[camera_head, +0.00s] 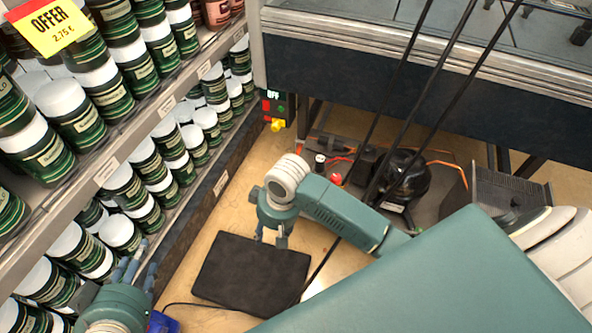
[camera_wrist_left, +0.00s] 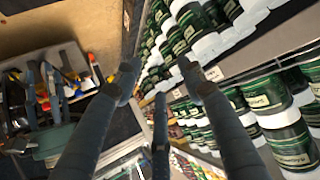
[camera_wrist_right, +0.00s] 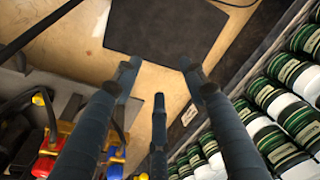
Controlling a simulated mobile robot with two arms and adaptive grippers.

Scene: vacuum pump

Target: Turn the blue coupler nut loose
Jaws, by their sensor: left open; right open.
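In the right wrist view, a blue part (camera_wrist_right: 114,169) shows at the lower left, beside a red part (camera_wrist_right: 44,160) with yellow and orange pieces around it. The fingers partly hide it, and I cannot make out the coupler nut itself. In the head view, the black pump (camera_head: 405,175) stands under the bench. My right gripper (camera_head: 270,238) is open and empty over the floor, left of the pump and apart from it. My left gripper (camera_head: 135,268) is open and empty beside the lower shelf at the left. The left wrist view also shows its spread fingers (camera_wrist_left: 158,75).
Shelves of green cans with white lids (camera_head: 120,190) line the left. A dark mat (camera_head: 250,272) lies on the floor. Thin black rods cross before the bench (camera_head: 350,85). A box of tools (camera_wrist_left: 45,65) shows in the left wrist view. Open floor lies around the mat.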

